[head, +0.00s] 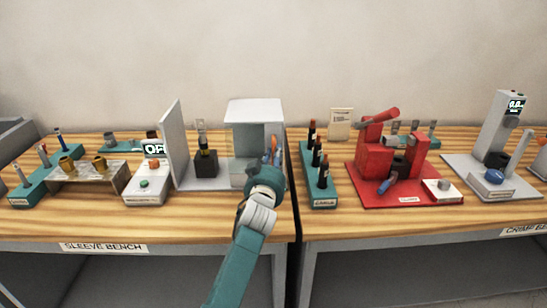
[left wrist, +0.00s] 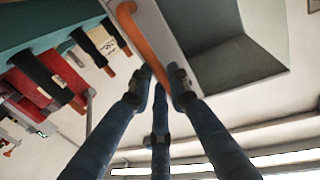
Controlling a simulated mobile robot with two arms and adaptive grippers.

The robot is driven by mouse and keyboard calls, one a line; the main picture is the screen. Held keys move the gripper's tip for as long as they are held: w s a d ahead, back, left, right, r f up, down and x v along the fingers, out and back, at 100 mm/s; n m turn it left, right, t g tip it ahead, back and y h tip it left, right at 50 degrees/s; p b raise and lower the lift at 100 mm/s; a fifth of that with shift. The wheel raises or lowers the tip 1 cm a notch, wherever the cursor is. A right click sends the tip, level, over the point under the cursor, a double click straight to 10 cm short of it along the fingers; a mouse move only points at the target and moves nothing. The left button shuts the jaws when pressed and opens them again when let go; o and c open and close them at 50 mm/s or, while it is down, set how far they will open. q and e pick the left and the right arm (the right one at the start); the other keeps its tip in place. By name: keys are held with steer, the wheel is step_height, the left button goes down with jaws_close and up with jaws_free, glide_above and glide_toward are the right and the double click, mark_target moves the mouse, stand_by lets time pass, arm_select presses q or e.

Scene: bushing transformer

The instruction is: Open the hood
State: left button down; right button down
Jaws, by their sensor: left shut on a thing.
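The hood (head: 254,112) is a light grey box-shaped cover with a white top, at the right end of a grey bench unit in the middle of the head view. Its grey panels (left wrist: 240,62) show large at the upper right of the left wrist view. An orange handle (left wrist: 140,42) is on the hood's right side; only a small part shows in the head view. My left gripper (head: 270,163) is at this handle, its blue fingers (left wrist: 160,85) closed around its lower end in the left wrist view. My right gripper is not in view.
Left of the hood, a dark block (head: 206,163) stands on the unit's base beside an upright grey panel (head: 172,145). A green rack (head: 318,178) of dark bottle-like parts stands close on the right, before a red fixture (head: 375,160).

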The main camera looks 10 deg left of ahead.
arm_select(q)
steer(key=shift+d+f, duration=0.1)
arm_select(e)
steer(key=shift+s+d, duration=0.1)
arm_select(q)
steer(key=c, duration=1.6)
jaws_free()
steer(key=s, duration=0.8)
steer(key=s+d, duration=0.1)
steer(key=s, duration=0.3)
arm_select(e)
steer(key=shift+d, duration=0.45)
